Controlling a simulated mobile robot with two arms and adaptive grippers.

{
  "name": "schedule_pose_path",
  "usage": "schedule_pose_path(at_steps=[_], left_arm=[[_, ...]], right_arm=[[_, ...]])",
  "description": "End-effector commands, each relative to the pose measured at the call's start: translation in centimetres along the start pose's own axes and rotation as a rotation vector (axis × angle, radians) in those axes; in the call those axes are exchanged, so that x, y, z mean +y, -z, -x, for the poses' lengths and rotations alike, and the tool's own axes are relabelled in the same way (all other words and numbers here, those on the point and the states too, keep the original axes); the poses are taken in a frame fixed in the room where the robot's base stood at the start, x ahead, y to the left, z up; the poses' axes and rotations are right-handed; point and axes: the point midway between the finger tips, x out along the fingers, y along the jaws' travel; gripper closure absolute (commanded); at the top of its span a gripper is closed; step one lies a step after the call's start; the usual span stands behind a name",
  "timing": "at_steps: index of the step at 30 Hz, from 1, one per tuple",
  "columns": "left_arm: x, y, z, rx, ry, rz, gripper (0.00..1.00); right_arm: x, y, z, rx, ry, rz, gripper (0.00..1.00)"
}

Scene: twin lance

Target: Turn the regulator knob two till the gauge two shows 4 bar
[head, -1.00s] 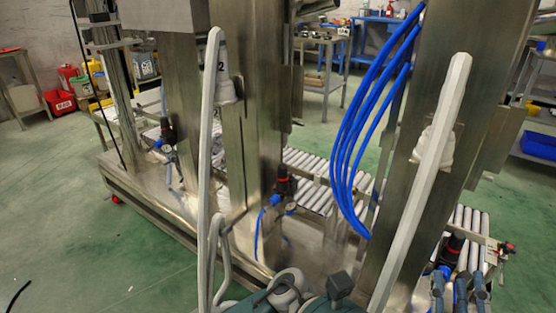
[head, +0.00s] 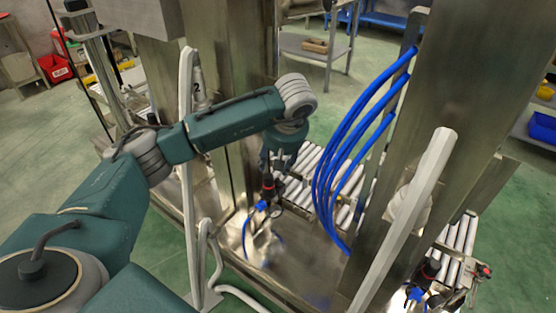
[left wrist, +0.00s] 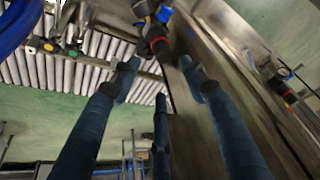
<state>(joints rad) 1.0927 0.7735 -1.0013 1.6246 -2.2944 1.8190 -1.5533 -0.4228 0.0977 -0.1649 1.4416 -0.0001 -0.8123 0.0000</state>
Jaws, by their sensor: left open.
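A regulator with a dark, red-ringed knob (head: 268,187) and blue fittings stands by the steel column in the head view. A small gauge (head: 277,209) sits beside it; its reading is too small to tell. I cannot read a number on this regulator. My left gripper (head: 281,160) hangs pointing down just above the knob. In the left wrist view its fingers (left wrist: 160,82) are spread and empty, with a dark, red-ringed knob (left wrist: 155,38) just beyond the tips, apparently apart from them. My right gripper is not in view.
A pale lance marked 2 (head: 188,130) stands beside my left forearm. Blue hoses (head: 345,150) hang right of the gripper, before a wide steel column (head: 450,100). Roller conveyor (head: 310,165) lies behind. Another regulator (head: 428,268) stands at lower right.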

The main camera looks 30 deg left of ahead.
Motion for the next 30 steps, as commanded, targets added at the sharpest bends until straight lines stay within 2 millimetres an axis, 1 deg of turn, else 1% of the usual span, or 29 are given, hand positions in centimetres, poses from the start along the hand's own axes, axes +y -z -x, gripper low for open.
schedule_pose_path(at_steps=[2, 5, 12, 18, 21, 24, 30], left_arm=[[-0.2, 0.6, -0.2, 0.013, 0.008, 0.001, 0.56], [-0.3, 0.6, -1.4, 0.014, 0.011, 0.0, 0.56], [-0.3, 0.5, -5.9, 0.011, 0.009, 0.001, 0.56], [-0.3, 0.5, -9.1, 0.011, 0.007, 0.001, 0.56], [-0.2, 0.6, -10.1, 0.011, 0.005, 0.001, 0.56], [-0.2, 0.6, -10.6, 0.011, 0.006, 0.0, 0.56], [-0.2, 0.6, -10.7, 0.012, 0.005, 0.0, 0.56]], right_arm=[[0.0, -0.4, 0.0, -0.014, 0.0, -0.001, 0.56], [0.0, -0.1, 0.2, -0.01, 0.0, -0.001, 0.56], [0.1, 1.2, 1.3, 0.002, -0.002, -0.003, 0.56], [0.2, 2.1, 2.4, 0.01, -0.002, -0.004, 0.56], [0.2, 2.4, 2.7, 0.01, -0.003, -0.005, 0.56], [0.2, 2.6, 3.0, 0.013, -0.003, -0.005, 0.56], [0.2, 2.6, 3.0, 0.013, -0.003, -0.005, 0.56]])
